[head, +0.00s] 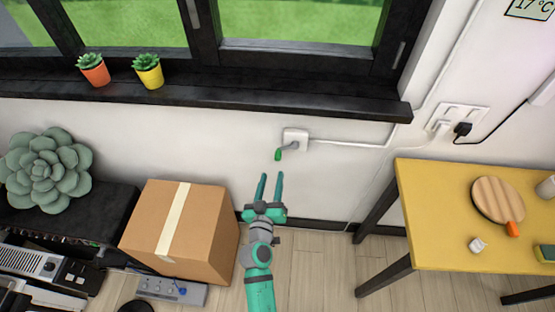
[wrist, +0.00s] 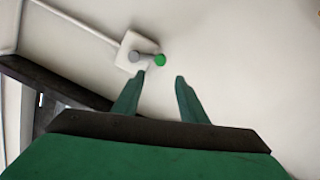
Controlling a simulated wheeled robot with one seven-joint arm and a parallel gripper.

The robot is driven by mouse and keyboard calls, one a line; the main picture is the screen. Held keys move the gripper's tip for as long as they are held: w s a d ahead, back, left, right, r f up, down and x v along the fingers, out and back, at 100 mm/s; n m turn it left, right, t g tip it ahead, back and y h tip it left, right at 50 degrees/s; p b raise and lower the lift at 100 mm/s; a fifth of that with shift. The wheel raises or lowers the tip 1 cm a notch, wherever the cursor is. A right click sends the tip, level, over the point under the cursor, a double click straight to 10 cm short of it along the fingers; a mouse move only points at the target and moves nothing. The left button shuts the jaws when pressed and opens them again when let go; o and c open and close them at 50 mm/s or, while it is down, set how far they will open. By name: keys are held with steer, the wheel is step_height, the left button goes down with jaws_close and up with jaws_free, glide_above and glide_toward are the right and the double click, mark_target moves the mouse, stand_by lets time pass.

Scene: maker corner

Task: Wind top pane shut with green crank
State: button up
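The crank with a green knob (head: 278,155) sits on a white wall plate (head: 297,138) below the window sill, with a grey arm between knob and plate. In the wrist view the green knob (wrist: 160,60) shows ahead of and between the fingertips, beside the plate (wrist: 130,48). My gripper (head: 270,177) is open and empty, below the knob in the head view and apart from it. My gripper's two fingers (wrist: 161,77) stand spread in the wrist view. The window (head: 300,25) shows only its lower part; the top pane is out of view.
A cardboard box (head: 205,225) stands on the floor left of my arm. A yellow table (head: 440,215) stands at the right. Two potted succulents, one orange pot (head: 96,75) and one yellow pot (head: 151,78), stand on the dark sill (head: 230,97). The wall around the crank is clear.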

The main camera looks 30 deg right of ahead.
mark_target(278, 160)
steer(key=shift+s+d+f+m+t+y, duration=0.15)
steer(key=shift+s+f+m+t, duration=0.15)
steer(key=shift+m, duration=0.2)
steer(key=shift+s+d+f+m+t+y, duration=0.15)
steer(key=shift+s+f+m+t, duration=0.1)
steer(key=shift+f+m, duration=0.2)
steer(key=x, duration=1)
steer(key=shift+w+d, duration=0.2)
steer(key=shift+w, duration=0.1)
steer(key=shift+a, duration=0.1)
steer(key=shift+s, duration=0.1)
jaws_close()
